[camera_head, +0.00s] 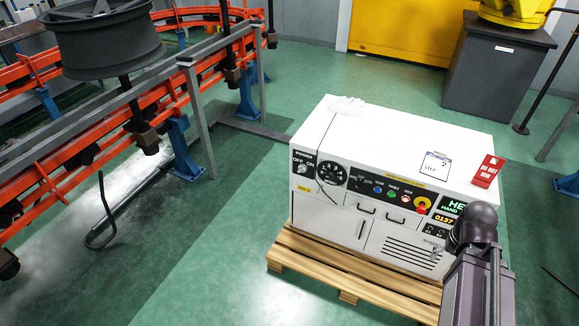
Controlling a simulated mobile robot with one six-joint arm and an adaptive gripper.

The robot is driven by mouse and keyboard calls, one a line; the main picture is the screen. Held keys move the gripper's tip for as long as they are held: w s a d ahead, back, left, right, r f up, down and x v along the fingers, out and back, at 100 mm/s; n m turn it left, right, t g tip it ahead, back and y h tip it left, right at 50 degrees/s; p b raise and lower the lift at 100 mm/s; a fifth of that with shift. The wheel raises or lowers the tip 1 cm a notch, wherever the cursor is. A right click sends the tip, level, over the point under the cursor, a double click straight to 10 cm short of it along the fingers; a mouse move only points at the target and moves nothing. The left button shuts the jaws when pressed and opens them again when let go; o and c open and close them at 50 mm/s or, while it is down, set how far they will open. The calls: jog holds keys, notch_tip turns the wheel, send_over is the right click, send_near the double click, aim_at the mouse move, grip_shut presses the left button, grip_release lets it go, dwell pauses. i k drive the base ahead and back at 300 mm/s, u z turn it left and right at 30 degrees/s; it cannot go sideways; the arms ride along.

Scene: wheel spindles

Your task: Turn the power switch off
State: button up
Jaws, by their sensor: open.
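The power switch (303,163), marked OFF and ON, is a small dark panel at the left end of the front of a white control cabinet (390,140). A round black dial (332,175) sits just right of it. The knob's exact setting is too small to read. My arm stands at the lower right, in front of the cabinet's right end. My gripper (436,250) shows only as a small grey part beside the arm. It is open, well to the right of the switch and apart from it. Most of it is hidden.
The cabinet stands on a wooden pallet (340,283). Orange conveyor rails (100,160) with a dark wheel (105,40) run along the left. Green floor left of the cabinet is clear.

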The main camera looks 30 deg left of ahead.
aim_at(302, 168)
jog(key=u, duration=1)
jog(key=k, duration=1.35)
jog(key=z, duration=0.35)
jog(key=i, duration=1.35)
jog(key=u, duration=0.05)
